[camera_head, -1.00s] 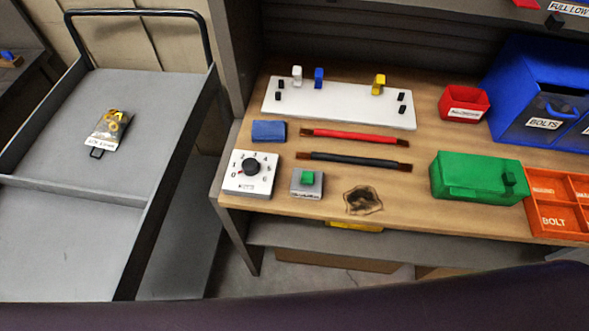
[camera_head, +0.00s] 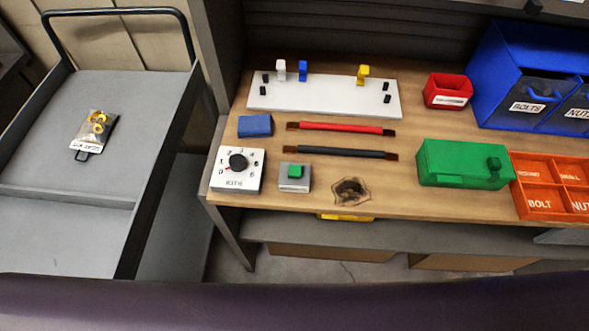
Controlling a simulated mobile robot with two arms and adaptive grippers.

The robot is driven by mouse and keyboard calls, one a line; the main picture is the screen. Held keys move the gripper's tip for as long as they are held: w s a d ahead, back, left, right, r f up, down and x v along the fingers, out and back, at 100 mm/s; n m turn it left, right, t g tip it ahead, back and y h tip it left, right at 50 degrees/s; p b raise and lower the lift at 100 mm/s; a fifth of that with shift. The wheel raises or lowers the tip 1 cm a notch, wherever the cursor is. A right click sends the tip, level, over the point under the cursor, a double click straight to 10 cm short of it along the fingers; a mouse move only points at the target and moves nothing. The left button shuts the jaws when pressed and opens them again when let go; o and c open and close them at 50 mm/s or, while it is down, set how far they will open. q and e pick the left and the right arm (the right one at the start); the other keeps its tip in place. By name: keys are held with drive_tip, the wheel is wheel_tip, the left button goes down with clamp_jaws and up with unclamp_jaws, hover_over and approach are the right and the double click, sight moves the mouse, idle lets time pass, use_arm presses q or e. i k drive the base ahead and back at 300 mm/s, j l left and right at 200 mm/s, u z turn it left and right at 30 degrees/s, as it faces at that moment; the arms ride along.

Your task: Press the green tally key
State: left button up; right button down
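The box sits near the front edge of the wooden bench (camera_head: 420,203), between a white dial box and a dark burnt patch. Nothing covers the key. Neither of my grippers shows in the head view, so I cannot see their state.
Around the key are the white dial box (camera_head: 248,181), a blue block (camera_head: 255,126), a black bar (camera_head: 347,152), a red bar (camera_head: 340,128) and the burnt patch (camera_head: 351,191). A green case (camera_head: 436,165) and an orange tray (camera_head: 545,211) stand right. A grey cart (camera_head: 125,100) is left.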

sight(294, 171)
drive_tip(key=k+j+z, duration=0.25)
drive_tip(key=k+j, duration=0.65)
drive_tip(key=j+z, duration=0.2)
drive_tip(key=j, duration=1.3)
